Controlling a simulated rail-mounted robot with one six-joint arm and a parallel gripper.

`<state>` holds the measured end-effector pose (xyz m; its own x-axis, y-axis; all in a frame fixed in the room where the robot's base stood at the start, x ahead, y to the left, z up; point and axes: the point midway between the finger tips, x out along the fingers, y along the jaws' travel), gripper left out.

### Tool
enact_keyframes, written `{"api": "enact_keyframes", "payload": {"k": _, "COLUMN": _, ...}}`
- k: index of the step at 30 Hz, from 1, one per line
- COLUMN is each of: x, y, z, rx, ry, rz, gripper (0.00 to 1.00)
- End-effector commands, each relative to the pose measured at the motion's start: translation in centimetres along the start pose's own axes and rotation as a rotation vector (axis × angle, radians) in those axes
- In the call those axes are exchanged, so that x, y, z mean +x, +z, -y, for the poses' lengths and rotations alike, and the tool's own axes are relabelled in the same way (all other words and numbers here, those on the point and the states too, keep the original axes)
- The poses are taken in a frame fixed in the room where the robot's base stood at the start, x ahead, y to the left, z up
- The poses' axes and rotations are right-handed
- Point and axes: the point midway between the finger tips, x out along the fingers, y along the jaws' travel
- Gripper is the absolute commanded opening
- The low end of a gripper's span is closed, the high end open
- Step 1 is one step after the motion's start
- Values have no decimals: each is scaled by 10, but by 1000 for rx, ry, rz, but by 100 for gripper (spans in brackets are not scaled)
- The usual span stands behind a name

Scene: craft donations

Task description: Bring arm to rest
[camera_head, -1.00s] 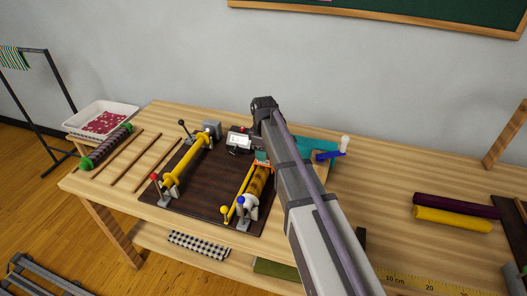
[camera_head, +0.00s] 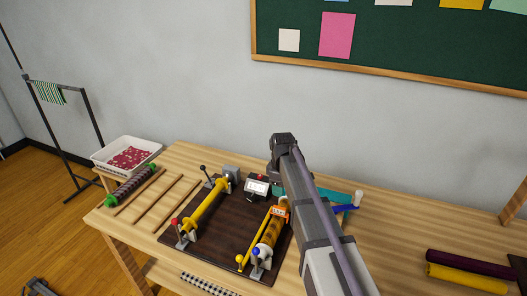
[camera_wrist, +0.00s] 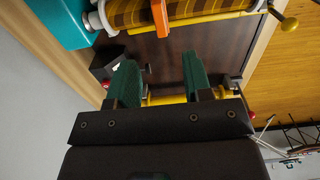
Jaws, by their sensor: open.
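My arm reaches in from the lower right of the head view, over the right side of the dark brown board (camera_head: 222,225). My gripper (camera_wrist: 160,75) shows in the wrist view with two green fingers apart and nothing between them. In the head view the arm hides the gripper. Beyond the fingers lie the dark board and a yellow bar. A roll of brown-and-yellow checked fabric (camera_wrist: 190,10) with an orange piece (camera_wrist: 160,16) across it lies past the fingertips, apart from them. The roll also shows in the head view (camera_head: 271,228), on the board's right side.
A yellow roller (camera_head: 207,208) stands on the board's left side, with a small display (camera_head: 256,187) behind. Thin wooden rods (camera_head: 158,197), a green-ended roll (camera_head: 130,186) and a white tray (camera_head: 102,164) lie left. Dark red and yellow rolls (camera_head: 465,279) lie right.

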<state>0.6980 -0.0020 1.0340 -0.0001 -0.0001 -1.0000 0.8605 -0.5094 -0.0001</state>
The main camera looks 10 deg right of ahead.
Motion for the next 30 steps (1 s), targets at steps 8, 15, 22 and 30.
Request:
{"api": "enact_keyframes", "payload": {"k": 8, "x": 0, "y": 43, "z": 72, "rx": 577, "ry": 0, "rz": 1, "gripper": 46}}
{"api": "enact_keyframes", "payload": {"k": 15, "x": 0, "y": 117, "z": 199, "rx": 1044, "ry": 1, "rz": 1, "gripper": 46}}
{"api": "enact_keyframes", "payload": {"k": 22, "x": 0, "y": 122, "z": 208, "rx": 1039, "ry": 1, "rz": 1, "gripper": 46}}
{"api": "enact_keyframes", "payload": {"k": 30, "x": 0, "y": 122, "z": 208, "rx": 1038, "ry": 1, "rz": 1, "gripper": 46}}
